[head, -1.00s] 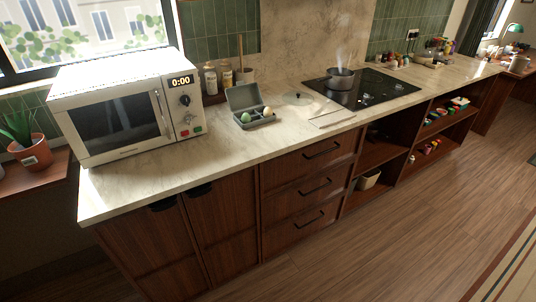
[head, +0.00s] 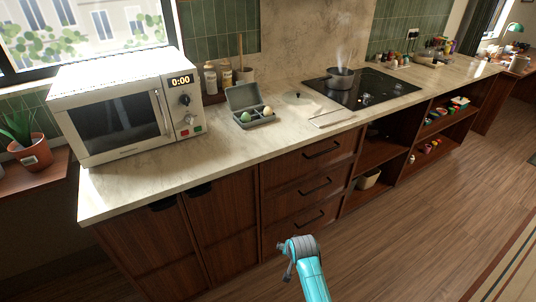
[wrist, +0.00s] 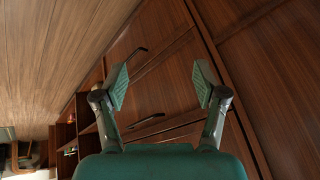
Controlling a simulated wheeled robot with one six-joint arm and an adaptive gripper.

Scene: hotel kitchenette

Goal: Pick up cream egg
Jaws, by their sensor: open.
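A cream egg (head: 267,111) sits in the right part of a grey open carton (head: 262,123) on the counter, right of the microwave. A green egg (head: 245,117) sits to its left in the same carton. My gripper shows in the wrist view (wrist: 161,87) with its two fingers spread wide and nothing between them. It faces the wooden cabinet fronts. In the head view my teal arm rises from the bottom edge, below counter height and well away from the carton. The eggs are not in the wrist view.
A white microwave (head: 125,108) stands left of the carton. Bottles (head: 225,74) and a utensil crock (head: 245,75) stand behind it. A steaming pot (head: 340,78) is on the black cooktop (head: 372,90) to the right. A board (head: 333,117) lies near the counter's front edge.

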